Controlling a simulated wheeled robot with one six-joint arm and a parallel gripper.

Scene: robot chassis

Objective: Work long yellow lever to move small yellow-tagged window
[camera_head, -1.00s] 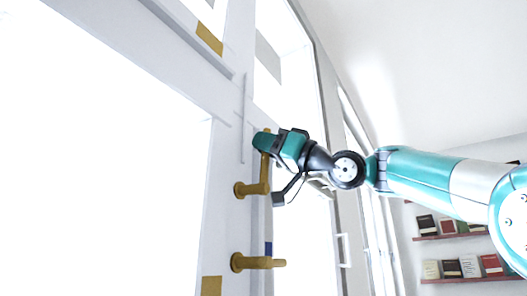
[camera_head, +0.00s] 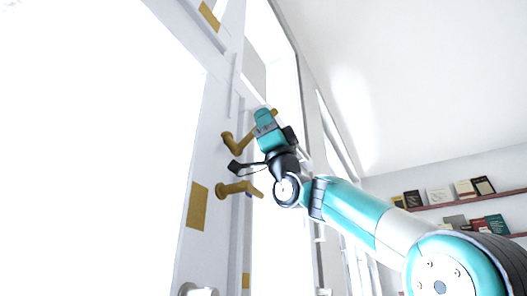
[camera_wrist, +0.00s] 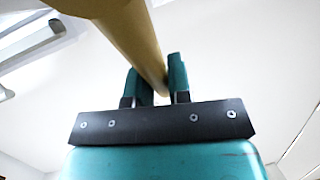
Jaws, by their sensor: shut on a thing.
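A yellow lever (camera_head: 240,146) stands out from the white window frame and slants up to the right. My gripper (camera_head: 266,118) is shut on its bar near the free end. In the wrist view the yellow bar (camera_wrist: 128,35) runs between my two fingertips (camera_wrist: 156,75). A second yellow lever (camera_head: 240,189) sits just below, pointing right, untouched. One yellow tag (camera_head: 209,16) is on the upper frame, and a larger one (camera_head: 197,205) is on the frame lower down. I cannot tell which tagged window is the small one.
Another yellow patch (camera_head: 246,281) shows low on the frame. A pale handle (camera_head: 197,290) is at the bottom edge. Shelves with books (camera_head: 455,193) are on the far right wall. The room between the windows and shelves looks clear.

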